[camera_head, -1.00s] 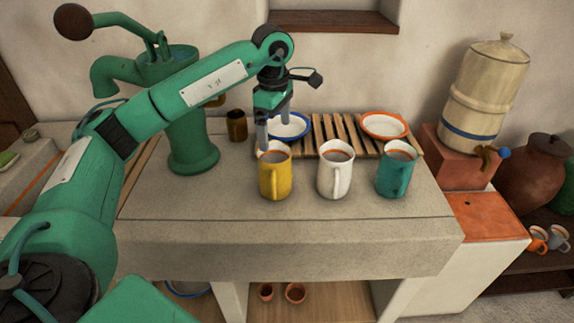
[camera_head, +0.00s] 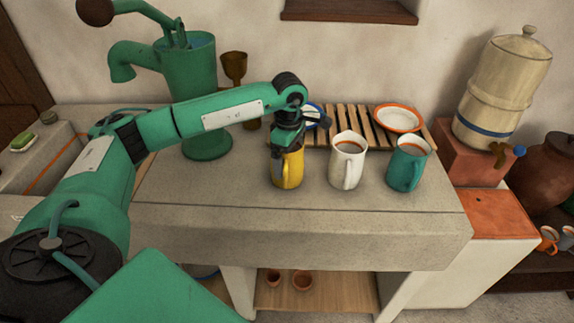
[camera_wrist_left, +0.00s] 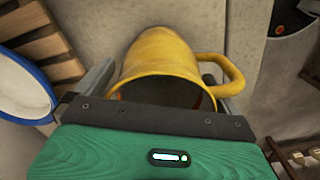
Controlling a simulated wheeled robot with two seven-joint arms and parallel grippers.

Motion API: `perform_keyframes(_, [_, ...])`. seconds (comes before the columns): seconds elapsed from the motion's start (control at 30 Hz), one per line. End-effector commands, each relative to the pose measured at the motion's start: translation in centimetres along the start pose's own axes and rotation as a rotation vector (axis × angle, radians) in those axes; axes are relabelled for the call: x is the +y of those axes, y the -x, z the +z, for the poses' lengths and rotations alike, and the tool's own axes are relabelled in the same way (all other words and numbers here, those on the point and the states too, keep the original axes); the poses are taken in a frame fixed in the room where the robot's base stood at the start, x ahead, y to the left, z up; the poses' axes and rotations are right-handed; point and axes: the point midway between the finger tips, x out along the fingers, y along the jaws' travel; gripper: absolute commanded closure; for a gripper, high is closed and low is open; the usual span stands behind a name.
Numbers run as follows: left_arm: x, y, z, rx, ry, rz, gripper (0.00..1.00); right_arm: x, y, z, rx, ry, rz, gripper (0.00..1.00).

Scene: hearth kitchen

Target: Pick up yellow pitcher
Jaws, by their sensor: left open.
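The yellow pitcher (camera_head: 290,172) stands upright on the stone counter, leftmost of three in a row. My left gripper (camera_head: 284,150) is lowered over its top from above, and the gripper and wrist hide much of its rim. In the left wrist view the pitcher (camera_wrist_left: 160,52) lies between the two open fingers, one on each side, with its handle at the right by one finger. I cannot tell whether the fingers touch it. My right gripper is not in view.
A white pitcher (camera_head: 347,165) and a teal pitcher (camera_head: 405,168) stand to the right on the counter (camera_head: 230,200). Behind is a slatted wooden rack (camera_head: 350,120) with an orange-rimmed bowl (camera_head: 398,119) and a blue-rimmed one (camera_wrist_left: 22,88). A green pump (camera_head: 200,100) stands at the left.

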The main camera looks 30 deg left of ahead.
Motion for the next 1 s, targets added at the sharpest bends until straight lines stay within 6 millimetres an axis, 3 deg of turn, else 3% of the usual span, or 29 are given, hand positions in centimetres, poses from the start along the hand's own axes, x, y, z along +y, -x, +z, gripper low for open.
perform_keyframes(0.3, [0.0,-0.7,0.0,0.0,0.0,0.001,0.0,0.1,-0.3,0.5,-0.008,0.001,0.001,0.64])
perform_keyframes(0.53, [0.0,-0.7,0.0,0.0,0.0,0.001,0.43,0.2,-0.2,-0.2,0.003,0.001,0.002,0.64])
perform_keyframes(0.83, [0.1,-0.4,0.0,-0.001,0.0,0.003,0.44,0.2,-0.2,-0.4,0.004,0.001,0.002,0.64])
perform_keyframes(1.0, [0.1,1.0,0.0,-0.002,0.001,0.005,0.44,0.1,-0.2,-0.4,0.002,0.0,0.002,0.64])
